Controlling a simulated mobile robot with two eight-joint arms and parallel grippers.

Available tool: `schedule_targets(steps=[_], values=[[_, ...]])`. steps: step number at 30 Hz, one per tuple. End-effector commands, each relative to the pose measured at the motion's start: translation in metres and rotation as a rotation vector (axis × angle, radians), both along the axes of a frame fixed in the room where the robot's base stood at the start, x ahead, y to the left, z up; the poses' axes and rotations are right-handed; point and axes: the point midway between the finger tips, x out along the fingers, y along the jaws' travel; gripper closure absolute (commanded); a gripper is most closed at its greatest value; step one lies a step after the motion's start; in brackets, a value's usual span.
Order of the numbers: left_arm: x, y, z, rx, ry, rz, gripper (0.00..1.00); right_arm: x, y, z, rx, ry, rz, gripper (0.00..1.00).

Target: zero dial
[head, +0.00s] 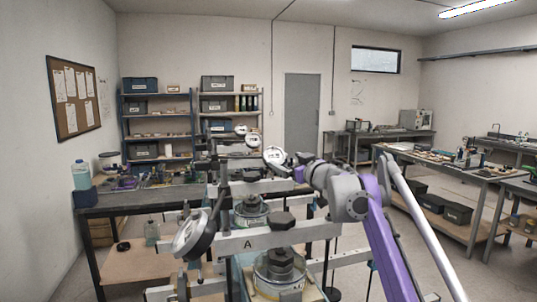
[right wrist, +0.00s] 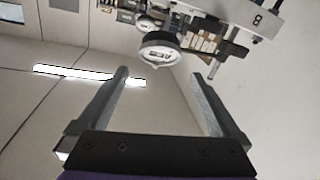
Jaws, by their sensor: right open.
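Several round white-faced dials stand on lever frames in the head view. The nearest dial (head: 193,235) is large, tilted and beside the beam marked A (head: 250,243). Farther back are a second dial (head: 274,156), a third dial (head: 253,139) and a smaller one (head: 241,130). My right gripper (head: 290,159) is beside the second dial. In the right wrist view, my right gripper (right wrist: 160,76) is open and empty. A white-faced dial (right wrist: 160,57) shows beyond its fingertips, apart from them, near a pale beam (right wrist: 255,20). I cannot see my left gripper.
Dark weights (head: 281,221) and glass vessels stand on the near frame. A cluttered bench (head: 145,195) is at the left, with shelves (head: 157,120) behind. Another bench (head: 445,165) is at the right. Open floor lies between the frames and the right bench.

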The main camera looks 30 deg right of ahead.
Motion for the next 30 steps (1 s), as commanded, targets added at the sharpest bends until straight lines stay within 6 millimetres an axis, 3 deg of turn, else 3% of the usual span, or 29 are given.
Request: schedule_targets(steps=[9,15,21,30], values=[[0.008,0.0,0.026,0.0,-0.016,0.0,0.32,0.057,-0.002,0.004,0.001,-0.003,0.002,0.0],[0.013,0.0,0.039,0.0,-0.025,0.0,0.32,0.083,-0.003,0.004,0.001,-0.003,0.001,0.0],[0.015,0.0,0.044,0.0,-0.029,0.0,0.32,0.094,-0.004,0.002,0.0,-0.002,0.0,0.0],[0.015,0.0,0.043,0.0,-0.029,0.0,0.32,0.095,-0.004,0.0,0.0,0.0,-0.001,0.02]])
